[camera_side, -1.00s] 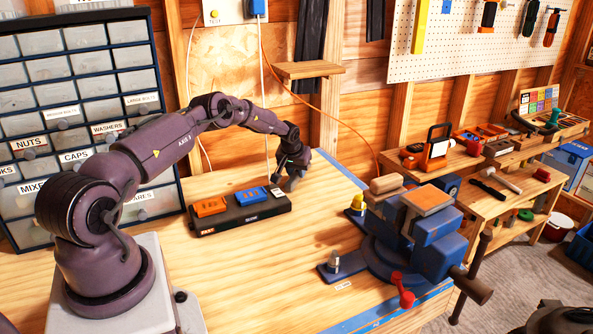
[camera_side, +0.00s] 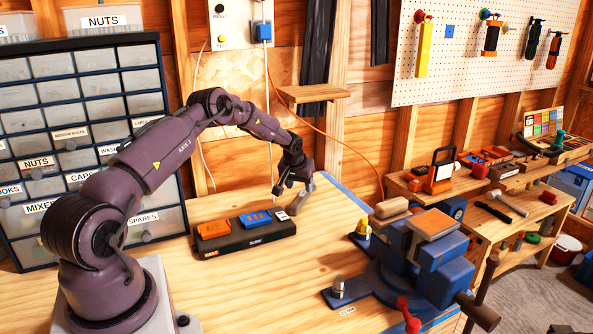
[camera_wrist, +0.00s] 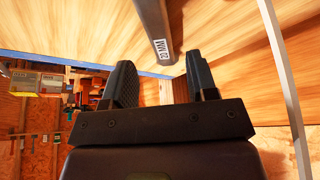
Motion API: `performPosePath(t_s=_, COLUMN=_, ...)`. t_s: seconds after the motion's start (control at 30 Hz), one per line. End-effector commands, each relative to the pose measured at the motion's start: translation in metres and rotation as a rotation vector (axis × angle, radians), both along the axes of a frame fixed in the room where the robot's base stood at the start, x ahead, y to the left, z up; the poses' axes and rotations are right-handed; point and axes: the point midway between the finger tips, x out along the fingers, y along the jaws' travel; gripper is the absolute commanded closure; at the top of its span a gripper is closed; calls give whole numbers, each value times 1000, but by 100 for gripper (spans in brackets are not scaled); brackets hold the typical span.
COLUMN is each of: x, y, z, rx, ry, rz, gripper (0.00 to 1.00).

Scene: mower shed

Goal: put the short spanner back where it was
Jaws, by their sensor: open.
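My gripper (camera_side: 284,187) hangs low over the bench at the right end of the black tray (camera_side: 243,241). In the wrist view its two dark fingers (camera_wrist: 160,78) stand apart with nothing between them. A grey bar with a small size label, apparently the short spanner (camera_wrist: 151,22), lies beyond the fingertips, its labelled end towards the gap.
The tray holds an orange block (camera_side: 214,230) and a blue block (camera_side: 256,218). A blue vise (camera_side: 436,251) stands to the right on the bench (camera_side: 330,226). A small wooden shelf (camera_side: 312,93) juts from the wall above my gripper.

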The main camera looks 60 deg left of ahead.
Motion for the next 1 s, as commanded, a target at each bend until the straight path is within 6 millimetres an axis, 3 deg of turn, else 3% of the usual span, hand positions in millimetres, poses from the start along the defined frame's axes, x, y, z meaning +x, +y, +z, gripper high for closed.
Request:
performPosePath(t_s=0.2, x=-13, y=-12, z=41, rx=1, ry=0, rz=1, gripper=47)
performPosePath(t_s=0.57, x=-18, y=-31, z=82, rx=8, ry=1, rz=-22, gripper=47)
performPosePath(t_s=0.67, x=-14, y=-59, z=117, rx=26, ry=5, rz=-79, gripper=47)
performPosePath(t_s=0.77, x=-16, y=-102, z=165, rx=53, ry=13, rz=-160, gripper=47)
performPosePath(t_s=0.87, x=-30, y=-150, z=210, rx=76, ry=21, rz=-243, gripper=47)
performPosePath(t_s=1.0, x=-65, y=-214, z=262, rx=98, ry=21, rz=-352, gripper=47)
